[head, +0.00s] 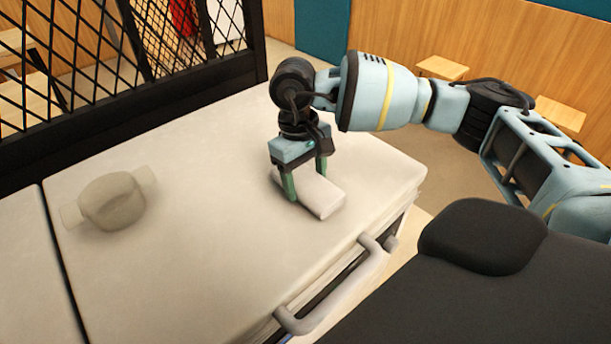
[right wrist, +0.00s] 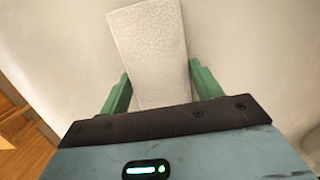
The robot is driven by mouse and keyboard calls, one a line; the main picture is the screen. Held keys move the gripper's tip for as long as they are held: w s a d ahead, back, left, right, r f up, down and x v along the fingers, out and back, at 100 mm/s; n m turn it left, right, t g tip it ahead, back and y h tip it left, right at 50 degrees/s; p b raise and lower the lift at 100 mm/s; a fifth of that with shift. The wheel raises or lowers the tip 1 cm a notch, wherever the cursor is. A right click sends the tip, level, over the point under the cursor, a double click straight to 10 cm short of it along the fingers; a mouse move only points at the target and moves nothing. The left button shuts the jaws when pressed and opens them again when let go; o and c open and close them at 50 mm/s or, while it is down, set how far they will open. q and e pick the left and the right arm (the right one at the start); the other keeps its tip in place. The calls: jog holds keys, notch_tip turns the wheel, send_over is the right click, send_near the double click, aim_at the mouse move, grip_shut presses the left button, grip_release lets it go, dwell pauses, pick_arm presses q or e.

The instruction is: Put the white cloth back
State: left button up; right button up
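The white cloth (head: 322,197) is a flat, folded, block-like piece on the pale counter top near its right side. It also shows in the right wrist view (right wrist: 150,50), reaching up between the two green fingers. My right gripper (head: 305,182) points down over the cloth with one finger along each long side. In the right wrist view the gripper (right wrist: 160,88) fingers look pressed to both sides of the cloth, so it is shut on it. The cloth appears on or just above the counter; I cannot tell which. My left gripper is not in view.
A pale rounded object with two side tabs (head: 112,202) stands at the left of the counter (head: 225,255). A black mesh partition (head: 120,75) borders the back left. A pale bar handle (head: 335,290) sticks out from the front edge. The middle of the counter is clear.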

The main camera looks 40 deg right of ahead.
aim_at(299, 175)
jog(key=o, duration=0.4)
jog(key=shift+c, duration=0.2)
jog(key=shift+r, duration=0.35)
notch_tip(299, 175, up, 12)
jog(key=w, duration=0.1)
jog(key=shift+w+f, duration=0.2)
jog(key=shift+w, duration=0.2)
jog(key=shift+a, duration=0.1)
